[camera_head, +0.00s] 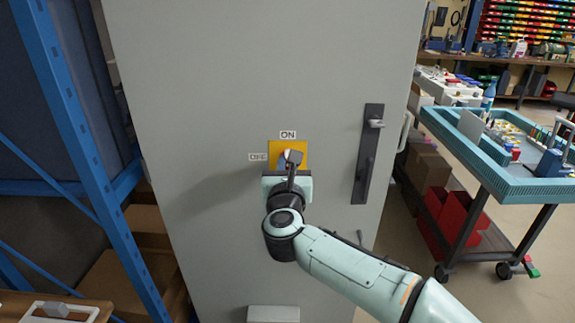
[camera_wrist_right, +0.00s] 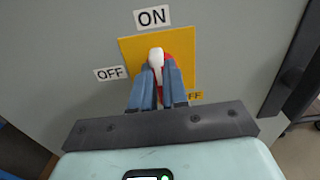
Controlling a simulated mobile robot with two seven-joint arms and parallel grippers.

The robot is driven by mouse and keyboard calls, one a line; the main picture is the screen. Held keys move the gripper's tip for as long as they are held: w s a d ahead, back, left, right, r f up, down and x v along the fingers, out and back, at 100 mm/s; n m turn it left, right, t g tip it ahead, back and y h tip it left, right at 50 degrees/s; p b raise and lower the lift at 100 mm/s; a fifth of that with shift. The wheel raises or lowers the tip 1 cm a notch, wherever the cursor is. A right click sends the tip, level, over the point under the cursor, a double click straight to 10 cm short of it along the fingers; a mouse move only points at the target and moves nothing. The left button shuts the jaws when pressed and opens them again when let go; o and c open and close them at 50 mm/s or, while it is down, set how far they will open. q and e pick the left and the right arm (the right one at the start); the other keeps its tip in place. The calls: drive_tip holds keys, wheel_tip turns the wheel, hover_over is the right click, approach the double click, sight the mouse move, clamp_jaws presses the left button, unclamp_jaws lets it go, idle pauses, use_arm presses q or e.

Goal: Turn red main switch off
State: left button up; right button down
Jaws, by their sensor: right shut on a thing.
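The red main switch (camera_wrist_right: 162,68) sits on a yellow plate (camera_wrist_right: 184,52) on the grey cabinet door. Its white-topped handle points up toward the ON label (camera_wrist_right: 152,16). An OFF label (camera_wrist_right: 111,73) is at the left of the plate, and another is partly hidden at the lower right. My right gripper (camera_wrist_right: 157,82) is shut on the switch handle, with a blue finger on each side. In the head view my right gripper (camera_head: 288,160) covers most of the switch and part of the yellow plate (camera_head: 275,147). My left gripper is not in view.
The grey cabinet (camera_head: 215,80) fills the middle, with a dark door handle (camera_head: 366,165) right of the switch. A blue rack (camera_head: 70,100) stands at the left. A teal-edged cart (camera_head: 480,172) with items stands at the right. Workbenches and coloured bins are behind.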

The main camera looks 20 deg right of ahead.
use_arm(q)
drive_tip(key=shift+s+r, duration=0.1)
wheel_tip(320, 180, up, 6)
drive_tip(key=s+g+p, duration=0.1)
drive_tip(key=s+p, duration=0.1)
drive_tip(key=p, duration=0.5)
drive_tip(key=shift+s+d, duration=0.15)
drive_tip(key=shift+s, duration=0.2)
use_arm(e)
drive_tip(key=shift+w+a+f+n, duration=0.1)
drive_tip(key=shift+n, duration=2.85)
drive_tip(key=shift+s+a+f+n, duration=0.1)
drive_tip(key=shift+f+n, duration=0.05)
drive_tip(key=shift+n, duration=2.75)
drive_tip(key=shift+w+a+f+n, duration=0.1)
drive_tip(key=shift+n, duration=2.85)
drive_tip(key=c, duration=1.1)
unclamp_jaws()
drive_tip(key=shift+c, duration=0.2)
